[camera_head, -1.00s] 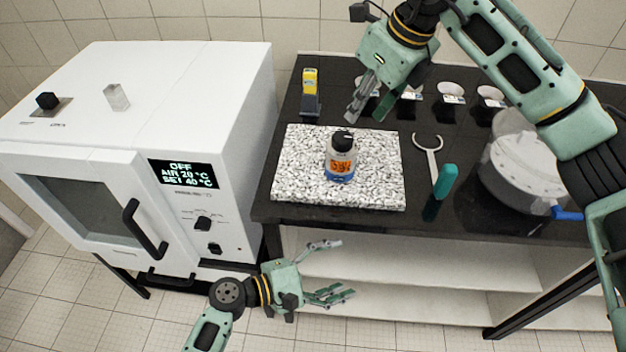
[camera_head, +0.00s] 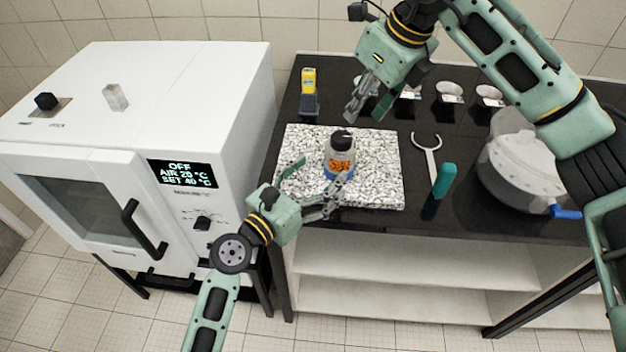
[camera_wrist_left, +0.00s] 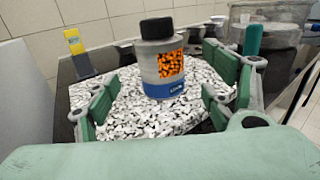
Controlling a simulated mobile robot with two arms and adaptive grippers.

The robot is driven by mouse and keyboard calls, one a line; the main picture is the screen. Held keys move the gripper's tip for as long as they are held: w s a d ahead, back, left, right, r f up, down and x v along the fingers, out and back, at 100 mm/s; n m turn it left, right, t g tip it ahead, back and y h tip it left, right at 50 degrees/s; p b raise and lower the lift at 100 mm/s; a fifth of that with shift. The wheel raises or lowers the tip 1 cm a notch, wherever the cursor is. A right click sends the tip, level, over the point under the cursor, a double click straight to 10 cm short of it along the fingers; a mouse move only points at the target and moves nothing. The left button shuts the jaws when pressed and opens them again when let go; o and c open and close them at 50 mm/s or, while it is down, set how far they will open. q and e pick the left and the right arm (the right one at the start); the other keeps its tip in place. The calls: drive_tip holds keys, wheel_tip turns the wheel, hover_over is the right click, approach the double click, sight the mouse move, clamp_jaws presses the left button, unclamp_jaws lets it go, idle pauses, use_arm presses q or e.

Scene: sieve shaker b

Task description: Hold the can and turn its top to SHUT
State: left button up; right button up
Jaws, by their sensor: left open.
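The can (camera_head: 341,160) is a small grey bottle with a black top (camera_head: 341,137), an orange patterned label and a blue lower band. It stands upright on a speckled stone slab (camera_head: 383,180). My left gripper (camera_head: 325,178) is open at the can's near side, its fingers spread to either side. In the left wrist view the can (camera_wrist_left: 164,68) stands ahead between the open fingers (camera_wrist_left: 165,108), with gaps on both sides. Which way the top is turned cannot be read. My right gripper (camera_head: 358,102) hangs above the table behind the can, apart from it; whether its fingers are parted is unclear.
A white oven (camera_head: 110,200) stands left of the black table (camera_head: 470,210). A yellow-topped tool (camera_head: 309,88) is at the back left. Several cups stand behind.

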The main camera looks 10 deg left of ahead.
sight(331, 165)
use_arm(q)
drive_tip(key=x, duration=0.6)
drive_tip(key=shift+d, duration=0.1)
